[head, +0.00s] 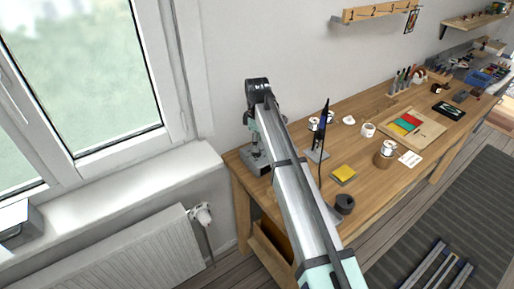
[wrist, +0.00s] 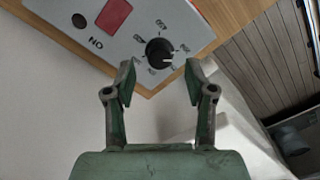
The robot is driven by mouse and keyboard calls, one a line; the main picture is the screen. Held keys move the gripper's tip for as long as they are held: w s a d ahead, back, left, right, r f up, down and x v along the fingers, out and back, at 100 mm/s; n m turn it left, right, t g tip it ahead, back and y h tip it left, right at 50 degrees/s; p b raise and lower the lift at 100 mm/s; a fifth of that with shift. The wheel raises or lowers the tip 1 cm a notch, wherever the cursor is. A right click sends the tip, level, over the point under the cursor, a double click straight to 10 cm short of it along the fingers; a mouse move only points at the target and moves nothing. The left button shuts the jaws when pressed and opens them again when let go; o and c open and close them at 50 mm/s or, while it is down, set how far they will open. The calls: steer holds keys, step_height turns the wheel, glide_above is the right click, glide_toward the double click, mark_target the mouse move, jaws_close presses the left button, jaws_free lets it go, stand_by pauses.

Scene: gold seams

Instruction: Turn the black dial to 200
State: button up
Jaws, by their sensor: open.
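The black dial (wrist: 158,52) shows in the wrist view on a light grey panel (wrist: 200,28). A white pointer mark on it points right and slightly down in the picture. Small dark marks ring the dial, but their numbers are too blurred to read. My gripper (wrist: 161,76) is open and empty. Its two fingertips are spread below the dial in the picture, one to each side, and do not appear to touch it. In the head view I cannot make out the dial, and my arm hides part of the bench.
The panel also bears a red switch (wrist: 113,14), a dark round socket (wrist: 79,20) and upside-down "ON" lettering. It sits on the wooden bench (head: 290,137).

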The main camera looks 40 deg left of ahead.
step_height(320, 180, up, 8)
steer(key=shift+r, duration=0.2)
stand_by(0.5)
